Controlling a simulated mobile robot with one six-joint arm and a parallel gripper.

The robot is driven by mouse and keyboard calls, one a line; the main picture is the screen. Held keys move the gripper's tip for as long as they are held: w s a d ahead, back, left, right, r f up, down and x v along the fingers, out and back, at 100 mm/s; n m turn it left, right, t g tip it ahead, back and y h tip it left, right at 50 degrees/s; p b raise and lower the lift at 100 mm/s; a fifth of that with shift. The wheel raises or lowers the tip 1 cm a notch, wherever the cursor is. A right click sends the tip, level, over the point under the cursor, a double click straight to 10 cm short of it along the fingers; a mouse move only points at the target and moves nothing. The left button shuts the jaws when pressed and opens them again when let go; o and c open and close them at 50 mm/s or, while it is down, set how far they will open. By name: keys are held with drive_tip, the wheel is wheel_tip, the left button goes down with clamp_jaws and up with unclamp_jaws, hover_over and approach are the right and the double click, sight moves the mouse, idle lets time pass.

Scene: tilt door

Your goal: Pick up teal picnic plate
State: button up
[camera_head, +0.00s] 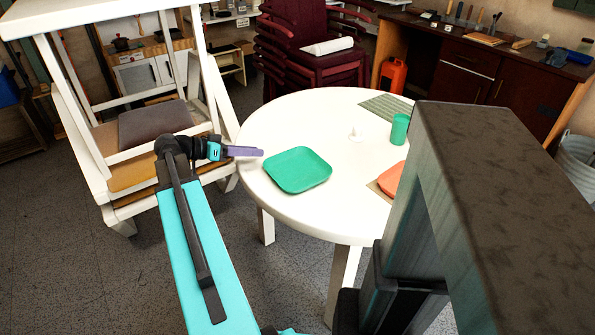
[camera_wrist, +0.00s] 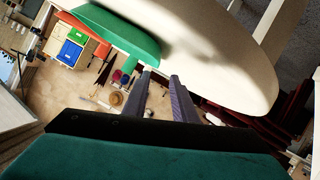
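The teal picnic plate (camera_head: 298,170) is a rounded square lying on the left part of the round white table (camera_head: 345,215). It also shows tilted at the upper left of the wrist view (camera_wrist: 118,36). My gripper (camera_head: 260,152) is at the table's left edge, beside the plate's left corner, with its purple fingers pointing right. In the wrist view, the two fingers of my gripper (camera_wrist: 161,75) stand apart with an empty gap between them. The plate's edge appears close to the left fingertip there; I cannot tell if they touch.
An orange plate (camera_head: 391,179) lies on the table's right side, partly hidden by my own body. A green cup (camera_head: 400,129), a small white item (camera_head: 356,134) and a green striped mat (camera_head: 385,106) are farther back.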

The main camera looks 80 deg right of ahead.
sight(281, 154)
drive_tip(key=shift+x, duration=2.55)
drive_tip(key=shift+a+x, duration=0.15)
drive_tip(key=shift+x, duration=1.15)
drive_tip(key=shift+a+x, duration=0.15)
drive_tip(key=shift+x, duration=1.15)
drive_tip(key=shift+s+f, duration=0.1)
drive_tip(key=shift+f, duration=0.05)
drive_tip(key=shift+f, duration=0.1)
drive_tip(key=shift+s, duration=0.1)
clamp_jaws()
